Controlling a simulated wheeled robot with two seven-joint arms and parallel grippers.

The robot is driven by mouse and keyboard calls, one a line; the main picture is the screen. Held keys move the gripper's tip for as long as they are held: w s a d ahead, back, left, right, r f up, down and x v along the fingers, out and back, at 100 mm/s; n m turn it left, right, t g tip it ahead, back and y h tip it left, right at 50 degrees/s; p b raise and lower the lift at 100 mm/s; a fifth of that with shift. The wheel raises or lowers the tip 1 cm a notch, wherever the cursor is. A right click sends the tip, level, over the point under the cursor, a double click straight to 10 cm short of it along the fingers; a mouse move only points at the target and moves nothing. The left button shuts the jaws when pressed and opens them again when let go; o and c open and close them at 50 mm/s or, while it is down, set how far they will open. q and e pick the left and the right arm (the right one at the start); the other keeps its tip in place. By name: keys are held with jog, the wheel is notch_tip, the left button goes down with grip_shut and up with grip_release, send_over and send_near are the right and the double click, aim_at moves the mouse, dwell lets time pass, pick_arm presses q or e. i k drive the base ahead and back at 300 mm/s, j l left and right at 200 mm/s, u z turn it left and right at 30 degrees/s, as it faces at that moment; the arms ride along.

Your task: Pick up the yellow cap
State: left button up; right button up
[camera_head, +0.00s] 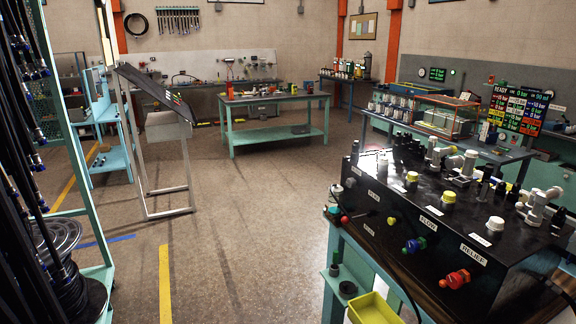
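A small yellow round cap (391,221) sits on the front face of a black hydraulic block (400,258) at the right, between a red ball-like knob (345,219) and a green-and-blue knob (416,244). It appears fitted on the block, but it is too small to tell how. Neither of my grippers shows in this view, so I see nothing held.
The block stands on a teal-framed bench with a yellow tray (372,309) below. A hose rack (45,215) is at the left, a tilted panel stand (158,130) behind it. A teal workbench (275,100) stands at the back. The middle floor is clear.

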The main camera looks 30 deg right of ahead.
aim_at(449, 197)
jog(key=i+z, duration=0.15)
jog(key=z, duration=0.25)
jog(key=i+j+z, duration=0.15)
jog(key=z, duration=0.25)
jog(key=i+j+z, duration=0.1)
jog(key=z, duration=0.3)
jog(key=j+z, duration=0.25)
jog(key=z, duration=0.15)
jog(key=i, duration=0.05)
